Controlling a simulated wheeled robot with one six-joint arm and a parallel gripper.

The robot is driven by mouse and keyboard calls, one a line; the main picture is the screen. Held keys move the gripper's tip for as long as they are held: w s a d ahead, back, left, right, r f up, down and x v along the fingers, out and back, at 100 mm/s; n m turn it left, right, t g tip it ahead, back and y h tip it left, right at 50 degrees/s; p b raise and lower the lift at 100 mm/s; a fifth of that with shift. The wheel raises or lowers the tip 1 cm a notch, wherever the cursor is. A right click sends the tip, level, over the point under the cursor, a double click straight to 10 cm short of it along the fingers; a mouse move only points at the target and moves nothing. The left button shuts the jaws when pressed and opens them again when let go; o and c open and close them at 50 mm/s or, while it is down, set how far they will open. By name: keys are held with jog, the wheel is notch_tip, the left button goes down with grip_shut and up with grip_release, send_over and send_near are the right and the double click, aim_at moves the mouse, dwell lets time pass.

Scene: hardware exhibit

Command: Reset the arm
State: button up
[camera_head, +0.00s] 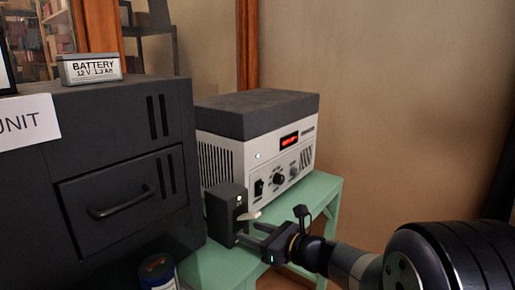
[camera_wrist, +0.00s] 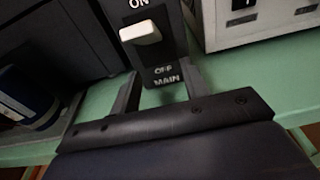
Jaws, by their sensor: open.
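My arm reaches in from the lower right in the head view. My gripper (camera_head: 256,232) is open and empty, in front of a small dark switch box (camera_head: 223,212) with a pale lever (camera_head: 249,216). In the wrist view my gripper (camera_wrist: 160,92) has its two fingers apart, pointing at the lower part of the switch box. The white lever (camera_wrist: 140,32) there sits by the "ON" label, above the "OFF" and "MAIN" labels (camera_wrist: 166,74). I cannot tell whether a finger touches the box.
A white power supply (camera_head: 262,150) with a red display stands behind on the green table (camera_head: 325,190). A dark cabinet (camera_head: 120,200) with a drawer handle fills the left, a battery (camera_head: 90,69) on top. A dark blue can (camera_head: 158,272) stands at the lower left. Space right of the table looks open.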

jog(key=shift+w+a+f+t+y+b, duration=0.1)
jog(key=shift+f+t+y+b, duration=0.3)
jog(key=shift+b, duration=0.8)
jog(key=shift+y+b, duration=0.3)
jog(key=shift+b, duration=0.65)
